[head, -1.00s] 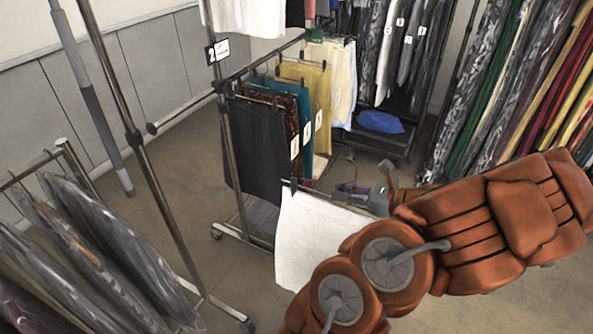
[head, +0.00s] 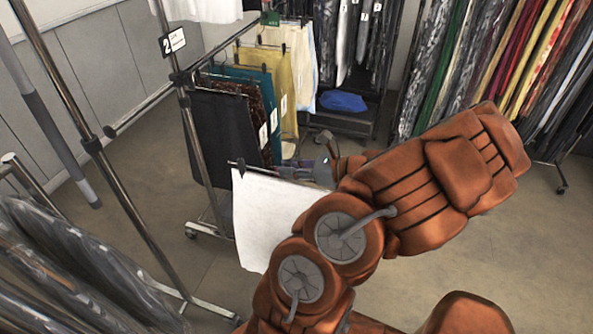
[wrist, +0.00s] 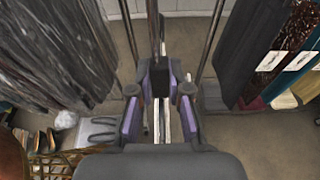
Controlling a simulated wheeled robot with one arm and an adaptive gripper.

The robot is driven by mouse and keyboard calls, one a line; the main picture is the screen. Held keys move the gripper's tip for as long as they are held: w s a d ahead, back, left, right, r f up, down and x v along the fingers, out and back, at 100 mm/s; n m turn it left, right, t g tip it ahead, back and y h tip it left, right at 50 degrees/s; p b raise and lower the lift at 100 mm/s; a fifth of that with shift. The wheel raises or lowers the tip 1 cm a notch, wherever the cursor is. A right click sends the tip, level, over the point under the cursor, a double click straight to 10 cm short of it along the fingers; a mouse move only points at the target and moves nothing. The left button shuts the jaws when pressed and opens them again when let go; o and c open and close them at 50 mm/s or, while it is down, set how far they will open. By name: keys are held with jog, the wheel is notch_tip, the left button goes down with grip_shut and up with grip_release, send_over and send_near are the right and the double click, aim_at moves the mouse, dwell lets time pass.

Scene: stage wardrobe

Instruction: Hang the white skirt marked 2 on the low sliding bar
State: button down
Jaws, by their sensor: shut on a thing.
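The white skirt (head: 268,218) hangs from a hanger with dark clips in the middle of the head view. My gripper (head: 305,168) is shut on its hanger, just above the skirt. My arm hides the skirt's lower right part, and I cannot read a mark on it. In the wrist view my gripper's purple-sided fingers (wrist: 160,100) close around a dark upright part of the hanger. The low bar (head: 213,52) runs along the rack behind and left of the skirt. The skirt is apart from the bar, in front of the hanging dark grey skirt (head: 225,135).
Teal (head: 252,80) and yellow (head: 279,62) skirts hang farther along the bar. A sign marked 2 (head: 172,42) is on the rack post. Racks of grey garments stand at the left (head: 60,265), and a fabric rack (head: 500,60) stands at the back right. Floor at right is open.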

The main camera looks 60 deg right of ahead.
jog(key=w+a+b, duration=0.2)
jog(key=w+b, duration=0.1)
jog(key=w, duration=1.7)
jog(key=w+a+b, duration=0.3)
jog(key=w+b, duration=0.1)
jog(key=w, duration=1.6)
jog(key=shift+w+a, duration=0.15)
jog(key=shift+a, duration=0.15)
dwell(1.6)
jog(key=shift+r, duration=0.2)
dwell(0.6)
jog(key=w+a+p, duration=0.1)
jog(key=w+p, duration=0.1)
jog(key=w, duration=0.5)
jog(key=shift+p, duration=0.3)
dwell(1.1)
